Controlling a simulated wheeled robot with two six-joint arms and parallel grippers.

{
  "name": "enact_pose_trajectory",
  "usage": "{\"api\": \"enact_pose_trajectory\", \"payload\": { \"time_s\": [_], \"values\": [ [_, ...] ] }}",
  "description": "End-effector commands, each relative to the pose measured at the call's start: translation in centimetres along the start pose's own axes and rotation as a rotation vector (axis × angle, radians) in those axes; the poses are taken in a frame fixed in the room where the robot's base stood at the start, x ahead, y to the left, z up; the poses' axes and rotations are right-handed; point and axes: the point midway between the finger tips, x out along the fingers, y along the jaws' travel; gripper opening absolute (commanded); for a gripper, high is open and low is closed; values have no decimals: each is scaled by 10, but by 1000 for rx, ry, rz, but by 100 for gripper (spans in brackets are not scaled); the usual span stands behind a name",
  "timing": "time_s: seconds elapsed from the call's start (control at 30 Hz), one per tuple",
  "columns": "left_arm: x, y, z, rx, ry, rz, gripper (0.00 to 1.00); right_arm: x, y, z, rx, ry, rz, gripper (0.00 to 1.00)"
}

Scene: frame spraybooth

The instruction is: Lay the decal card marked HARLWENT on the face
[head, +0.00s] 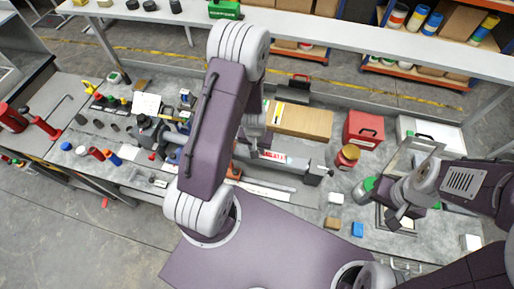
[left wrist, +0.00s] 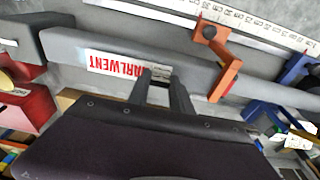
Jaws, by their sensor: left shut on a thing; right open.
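The decal card marked HARLWENT, white with red letters, shows in the left wrist view (left wrist: 112,64) and, partly hidden, in the head view (head: 273,156). It lies along the grey bar's face (left wrist: 72,48); whether it fully touches is unclear. My left gripper (left wrist: 162,78) is shut on the card's end, where the print stops. In the head view the left arm hides much of that gripper. The grey bar (head: 304,166) runs across the bench. My right gripper (head: 393,217) is open, at the right of the bench, away from the card.
An orange clamp (left wrist: 222,68) stands at the bar, close beside the left fingers, with a blue clamp (left wrist: 290,92) farther right. A steel rule (left wrist: 240,18) lies beyond the bar.

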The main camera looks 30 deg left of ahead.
Motion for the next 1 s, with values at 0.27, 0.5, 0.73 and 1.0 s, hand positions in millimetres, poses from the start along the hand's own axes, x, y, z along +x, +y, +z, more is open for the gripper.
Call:
{"api": "enact_pose_trajectory", "payload": {
  "time_s": [0.27, 0.5, 0.73, 1.0],
  "values": [
    [6, 0, 0, 0, 0, 0, 0, 5, 0, 0, 0, 0, 0, 57],
    [5, 0, 0, 0, 0, 0, 0, 4, 0, 0, 0, 0, 0, 57],
    [8, 0, 0, -1, 0, 0, 0, 6, 0, 1, 0, 0, 0, 57],
    [8, 0, 0, -1, 0, 0, 40, 6, 0, 1, 0, 0, 0, 57]
  ]
}}
